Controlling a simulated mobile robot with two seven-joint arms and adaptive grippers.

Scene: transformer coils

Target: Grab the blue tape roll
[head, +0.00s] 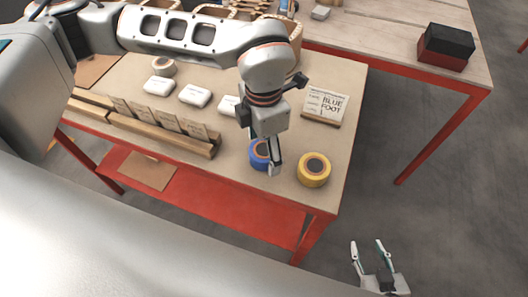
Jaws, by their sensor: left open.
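The blue tape roll (256,161) lies flat on the tan top of the workbench near its front edge, left of a yellow tape roll (314,170). My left gripper (267,158) is open and points down over the blue roll, hiding part of it. One finger shows at the roll's right side, between the two rolls; the other finger is mostly hidden. I cannot tell whether the fingers touch the roll. My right gripper (369,248) is open and empty, low over the floor at the bottom right.
A card reading "BLUE FOOT" (325,105) lies behind the rolls. White boxes (194,96) and a wooden rack (160,131) with several cards are to the left. A second table (390,45) behind holds a black-and-red box (445,48).

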